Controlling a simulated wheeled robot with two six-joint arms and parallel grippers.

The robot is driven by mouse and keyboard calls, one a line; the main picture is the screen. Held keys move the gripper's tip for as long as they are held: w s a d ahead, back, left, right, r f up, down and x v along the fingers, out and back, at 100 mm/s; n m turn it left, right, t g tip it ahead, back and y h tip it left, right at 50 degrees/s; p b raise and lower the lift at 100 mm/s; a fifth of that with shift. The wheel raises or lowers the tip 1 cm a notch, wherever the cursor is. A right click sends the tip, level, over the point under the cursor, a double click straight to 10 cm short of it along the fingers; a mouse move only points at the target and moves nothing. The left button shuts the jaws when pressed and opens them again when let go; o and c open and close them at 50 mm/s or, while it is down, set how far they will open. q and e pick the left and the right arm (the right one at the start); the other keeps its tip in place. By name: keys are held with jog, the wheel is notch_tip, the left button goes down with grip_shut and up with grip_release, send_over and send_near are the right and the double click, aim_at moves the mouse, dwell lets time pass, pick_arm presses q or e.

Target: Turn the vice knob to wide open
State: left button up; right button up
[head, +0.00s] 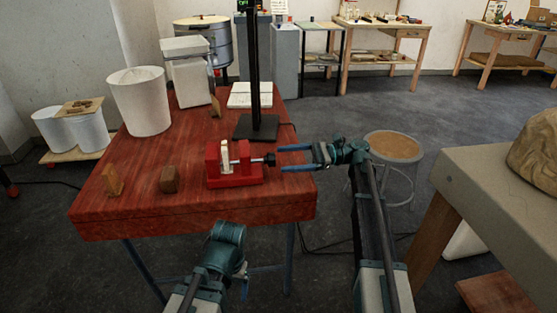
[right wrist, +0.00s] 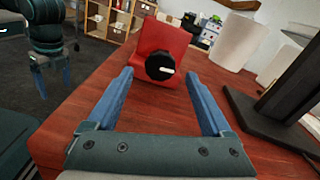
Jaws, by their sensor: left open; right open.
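The red vice (head: 236,172) stands near the right front of the red wooden table. Its black knob (head: 270,159) is on the vice's right side, on a metal screw. A pale block shows between the vice jaws. In the right wrist view the knob (right wrist: 160,67) faces the camera with a white mark on it, in front of the red vice body (right wrist: 163,40). My right gripper (head: 279,159) is open, its blue fingers either side of the knob's line, with the knob just beyond the tips. My left gripper (right wrist: 53,78) is open and empty, low in front of the table.
A black stand (head: 257,127) rises behind the vice, close to my right gripper. Two small wooden blocks (head: 169,179) (head: 112,180) lie left of the vice. A white bucket (head: 140,102) and white container stand farther back. A stool (head: 393,147) is to the right.

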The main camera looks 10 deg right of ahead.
jog(key=d, duration=1)
jog(key=shift+d, duration=0.15)
jog(key=shift+s, duration=0.1)
